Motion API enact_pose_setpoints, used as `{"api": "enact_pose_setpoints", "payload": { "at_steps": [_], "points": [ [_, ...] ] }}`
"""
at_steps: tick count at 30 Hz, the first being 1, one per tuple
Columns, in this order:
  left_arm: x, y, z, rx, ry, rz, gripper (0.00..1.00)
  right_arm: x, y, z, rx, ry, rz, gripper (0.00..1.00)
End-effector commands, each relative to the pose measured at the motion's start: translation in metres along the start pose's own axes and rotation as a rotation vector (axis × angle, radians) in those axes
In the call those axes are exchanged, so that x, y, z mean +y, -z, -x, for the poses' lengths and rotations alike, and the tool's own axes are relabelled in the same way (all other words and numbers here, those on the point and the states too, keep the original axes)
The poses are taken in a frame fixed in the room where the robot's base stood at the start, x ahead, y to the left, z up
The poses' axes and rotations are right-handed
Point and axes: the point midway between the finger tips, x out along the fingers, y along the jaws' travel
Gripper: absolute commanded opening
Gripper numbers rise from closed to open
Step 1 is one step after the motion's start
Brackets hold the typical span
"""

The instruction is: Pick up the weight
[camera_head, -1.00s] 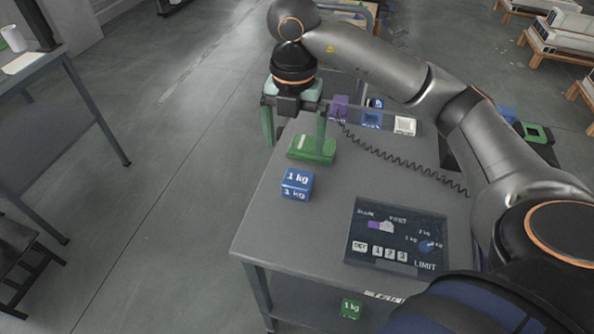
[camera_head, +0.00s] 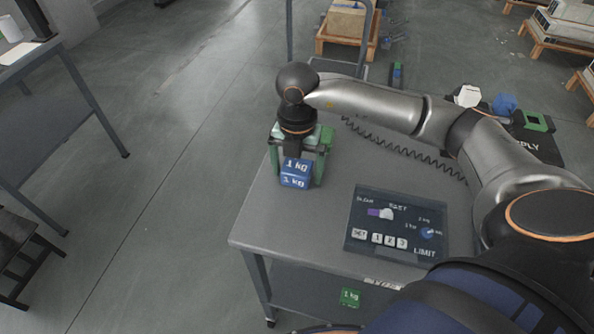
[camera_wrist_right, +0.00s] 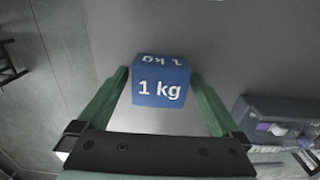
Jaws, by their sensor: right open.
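The weight (camera_head: 296,173) is a blue cube marked "1 kg" near the left edge of the grey table (camera_head: 266,222). It also shows in the right wrist view (camera_wrist_right: 161,84), between the far ends of the green fingers. My right gripper (camera_head: 298,168) is over it, pointing down, with one finger on each side. The gripper is open, and in the wrist view a gap shows between each finger and the cube. The cube appears to rest on the table. My left gripper is not in view.
A dark control panel (camera_head: 396,225) with buttons and a knob lies on the table to the right of the weight. A coiled cable (camera_head: 405,152) runs behind it.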

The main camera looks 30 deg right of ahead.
Motion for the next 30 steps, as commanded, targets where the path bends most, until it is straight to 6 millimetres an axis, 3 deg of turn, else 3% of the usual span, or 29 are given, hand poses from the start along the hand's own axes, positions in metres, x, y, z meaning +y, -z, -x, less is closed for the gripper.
{"api": "enact_pose_setpoints", "payload": {
  "at_steps": [6,30],
  "points": [
    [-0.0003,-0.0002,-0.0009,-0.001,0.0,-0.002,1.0,0.0002,0.0002,-0.0002,0.0,0.0,0.001,0.98],
    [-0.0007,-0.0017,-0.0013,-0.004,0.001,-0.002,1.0,0.0003,0.0002,0.0004,0.0,0.0,0.001,0.08]
  ]
}}
